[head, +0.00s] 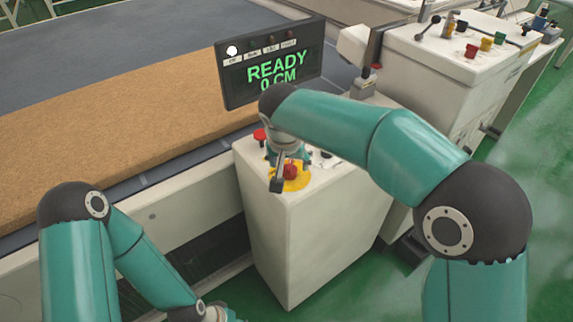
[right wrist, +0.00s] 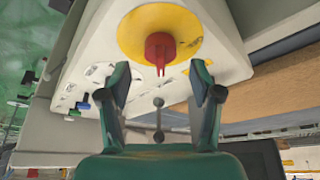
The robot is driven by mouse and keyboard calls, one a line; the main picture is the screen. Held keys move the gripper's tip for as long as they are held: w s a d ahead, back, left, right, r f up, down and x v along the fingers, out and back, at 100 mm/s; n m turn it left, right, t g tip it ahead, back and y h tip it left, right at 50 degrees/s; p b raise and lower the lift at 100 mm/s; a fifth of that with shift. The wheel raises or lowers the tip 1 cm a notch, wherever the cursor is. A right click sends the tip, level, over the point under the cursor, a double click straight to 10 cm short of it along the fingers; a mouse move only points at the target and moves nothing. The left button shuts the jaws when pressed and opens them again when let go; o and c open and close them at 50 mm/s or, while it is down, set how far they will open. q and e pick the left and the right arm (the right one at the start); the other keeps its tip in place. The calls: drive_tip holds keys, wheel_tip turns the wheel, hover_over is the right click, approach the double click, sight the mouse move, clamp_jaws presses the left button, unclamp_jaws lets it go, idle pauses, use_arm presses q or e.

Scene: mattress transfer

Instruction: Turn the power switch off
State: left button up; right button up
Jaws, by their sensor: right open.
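The power switch is a red rotary knob (head: 290,172) on a yellow disc (head: 298,184), on top of the white control pedestal (head: 310,240). In the right wrist view the red knob (right wrist: 160,50) and yellow disc (right wrist: 186,30) are at the top centre. My right gripper (head: 279,184) is beside the knob in the head view, partly covering the disc. In the right wrist view its fingers (right wrist: 162,80) are spread and empty, with the knob just beyond their tips. My left arm is at the lower left, its fingers out of frame.
A dark display (head: 270,65) reading READY 0 CM stands behind the pedestal. A red button (head: 260,135) is on the pedestal's back left. A brown mattress slab (head: 110,125) lies on the conveyor to the left. Another white machine (head: 460,60) stands at the right.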

sight(290, 166)
drive_tip(key=shift+x, duration=1.7)
